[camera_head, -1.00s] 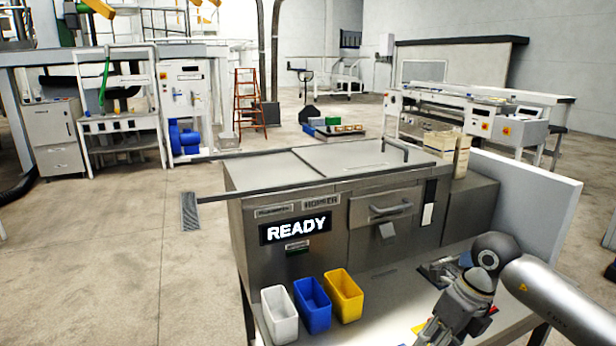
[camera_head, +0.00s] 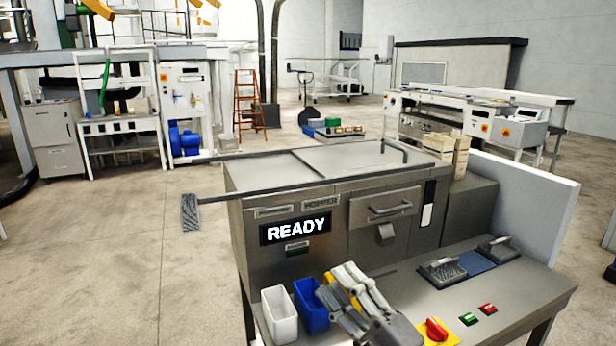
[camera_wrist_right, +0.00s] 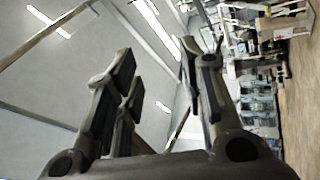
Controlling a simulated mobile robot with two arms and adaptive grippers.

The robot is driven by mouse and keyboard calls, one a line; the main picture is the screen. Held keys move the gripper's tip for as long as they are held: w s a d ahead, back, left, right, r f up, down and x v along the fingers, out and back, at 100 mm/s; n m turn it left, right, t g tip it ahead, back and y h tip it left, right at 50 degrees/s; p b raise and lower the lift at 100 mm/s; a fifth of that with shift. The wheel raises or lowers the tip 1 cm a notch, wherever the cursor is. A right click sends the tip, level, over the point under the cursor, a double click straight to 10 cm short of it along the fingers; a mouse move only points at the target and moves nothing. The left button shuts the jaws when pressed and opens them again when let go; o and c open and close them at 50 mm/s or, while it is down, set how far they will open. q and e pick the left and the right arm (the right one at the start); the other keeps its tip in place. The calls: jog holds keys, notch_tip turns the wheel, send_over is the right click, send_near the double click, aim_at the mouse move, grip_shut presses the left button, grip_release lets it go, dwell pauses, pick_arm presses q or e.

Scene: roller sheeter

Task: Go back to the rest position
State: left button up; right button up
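My right gripper (camera_head: 336,281) is in front of the steel machine (camera_head: 330,170), over the front bins on the bench. Its fingers point up and away, and it partly covers the yellow bin (camera_head: 352,304). In the right wrist view the fingers (camera_wrist_right: 158,75) stand apart with nothing between them, so it is open and empty. My left gripper is not in view.
A white bin (camera_head: 280,316) and a blue bin (camera_head: 311,308) stand left of the yellow one. The steel bench (camera_head: 520,285) carries a red knob (camera_head: 436,329), green (camera_head: 468,319) and red buttons (camera_head: 488,309), and a blue pad (camera_head: 476,262). Floor at left is clear.

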jog(key=d+f+m+t+h, duration=0.1)
jog(key=d+f+m+h, duration=0.85)
jog(key=m+h, duration=0.3)
jog(key=s+d+f+m+g+h, duration=0.1)
jog(key=s+d+f+m+g, duration=0.25)
jog(key=f, duration=0.35)
jog(key=s+d+f+m+g+h, duration=0.2)
jog(key=s+f+m+g, duration=0.15)
jog(key=f, duration=0.25)
jog(key=s+f+m+g+y, duration=0.1)
jog(key=s+f+g, duration=0.4)
jog(key=s, duration=0.5)
jog(key=s+f+m+g, duration=0.1)
jog(key=s+f+g, duration=0.2)
jog(key=s+f, duration=0.5)
jog(key=s+f+g, duration=0.1)
jog(key=s+f, duration=0.1)
jog(key=f, duration=1)
jog(key=s+f, duration=0.2)
jog(key=f, duration=1)
jog(key=s+d+f+g+p, duration=0.1)
jog(key=s+d+f, duration=0.1)
jog(key=s+f, duration=1.2)
jog(key=shift+s+d+n+p, duration=0.3)
jog(key=shift+s+d+n, duration=0.1)
jog(key=shift+s, duration=0.45)
